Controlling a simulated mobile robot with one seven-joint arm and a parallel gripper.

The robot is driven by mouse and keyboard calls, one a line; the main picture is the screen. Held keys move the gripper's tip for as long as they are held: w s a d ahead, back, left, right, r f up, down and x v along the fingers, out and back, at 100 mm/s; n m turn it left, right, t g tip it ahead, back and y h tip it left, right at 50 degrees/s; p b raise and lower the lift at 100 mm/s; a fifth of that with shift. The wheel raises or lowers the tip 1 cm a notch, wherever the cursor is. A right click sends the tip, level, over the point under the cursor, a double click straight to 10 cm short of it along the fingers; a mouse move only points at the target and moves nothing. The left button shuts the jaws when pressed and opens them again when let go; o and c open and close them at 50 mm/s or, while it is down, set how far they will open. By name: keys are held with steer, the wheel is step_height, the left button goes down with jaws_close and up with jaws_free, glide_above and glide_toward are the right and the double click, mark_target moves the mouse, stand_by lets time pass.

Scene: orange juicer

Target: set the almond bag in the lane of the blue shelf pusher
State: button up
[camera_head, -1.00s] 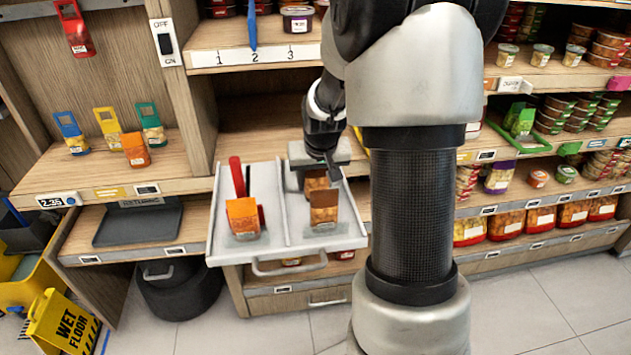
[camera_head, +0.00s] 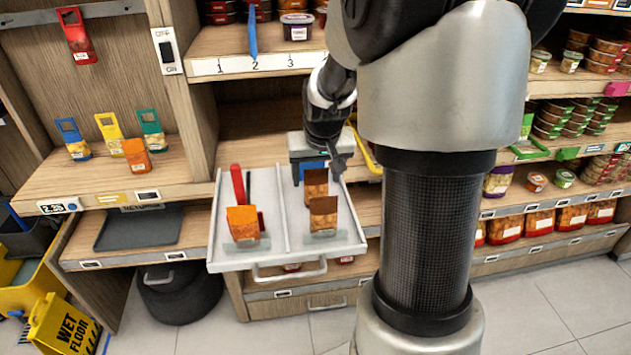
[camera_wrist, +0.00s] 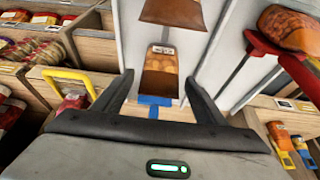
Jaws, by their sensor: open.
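A brown almond bag (camera_head: 316,184) stands in the right lane of the pulled-out grey tray (camera_head: 216,246), behind a similar brown bag (camera_head: 323,213). The blue pusher (camera_head: 312,168) is at the back of this lane, behind the bags. My gripper (camera_head: 336,165) is over the back of the lane. In the wrist view my gripper (camera_wrist: 159,78) is open, its fingers apart on either side of the near end of the almond bag (camera_wrist: 160,78). The blue pusher (camera_wrist: 152,106) shows between the fingers. The second bag (camera_wrist: 172,13) is beyond it.
The left lane holds a red pusher (camera_head: 238,184) and an orange bag (camera_head: 243,222). A divider (camera_head: 283,210) separates the lanes. An orange bag (camera_head: 136,155) and clipped bags stand on the left shelf. A wet floor sign (camera_head: 62,325) is at lower left.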

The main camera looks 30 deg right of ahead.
steer(key=v, duration=0.6)
steer(key=shift+p, duration=0.4)
